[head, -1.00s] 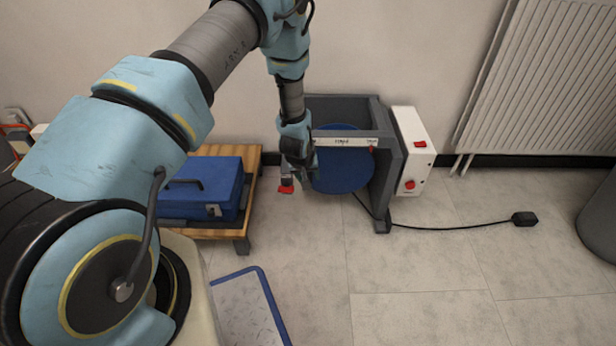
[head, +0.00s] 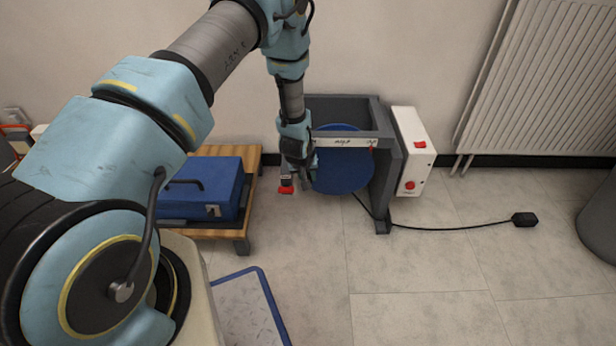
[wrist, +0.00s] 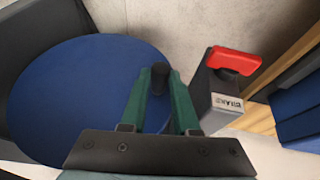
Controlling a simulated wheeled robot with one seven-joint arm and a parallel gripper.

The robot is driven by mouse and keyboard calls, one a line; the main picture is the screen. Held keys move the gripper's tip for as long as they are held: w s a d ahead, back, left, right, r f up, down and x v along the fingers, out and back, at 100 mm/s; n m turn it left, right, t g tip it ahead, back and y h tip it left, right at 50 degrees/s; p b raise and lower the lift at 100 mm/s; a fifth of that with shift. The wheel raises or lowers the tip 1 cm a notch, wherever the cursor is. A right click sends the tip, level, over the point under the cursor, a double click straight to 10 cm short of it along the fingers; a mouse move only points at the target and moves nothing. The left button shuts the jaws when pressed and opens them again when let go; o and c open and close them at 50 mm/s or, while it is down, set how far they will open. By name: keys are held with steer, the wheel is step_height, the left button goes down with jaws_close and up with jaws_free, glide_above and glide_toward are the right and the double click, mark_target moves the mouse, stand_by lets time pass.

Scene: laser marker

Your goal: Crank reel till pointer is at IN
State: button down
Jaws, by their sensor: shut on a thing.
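The blue reel (head: 342,174) is a round disc in a grey frame (head: 383,185) against the wall. It fills the left of the wrist view (wrist: 75,100). My gripper (wrist: 158,78) is shut on the dark round crank handle (wrist: 160,69), which stands out in front of the disc. In the head view my gripper (head: 308,166) is at the reel's left side, and the handle is hidden there. A white strip (head: 343,142) with small dark lettering crosses the frame's top. A small red mark, perhaps the pointer (head: 371,149), is near its right end; the lettering is unreadable.
A white box (head: 413,150) with red buttons is on the frame's right. A black cable runs to a floor pedal (head: 524,219). A blue case (head: 203,190) sits on a wooden stand (head: 249,205) at left. A dark block with a red top (wrist: 234,60) is beside my gripper.

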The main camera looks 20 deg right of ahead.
steer(key=f, duration=0.3)
steer(key=f+b, duration=0.1)
steer(key=shift+w+a+f, duration=0.1)
steer(key=shift+a+f, duration=0.1)
steer(key=shift+a, duration=0.1)
steer(key=c, duration=0.7)
jaws_free()
steer(key=shift+o, duration=0.2)
steer(key=p+v, duration=0.3)
steer(key=v, duration=0.7)
steer(key=shift+r, duration=0.45)
steer(key=shift+s+d, duration=0.1)
steer(key=shift+s, duration=0.1)
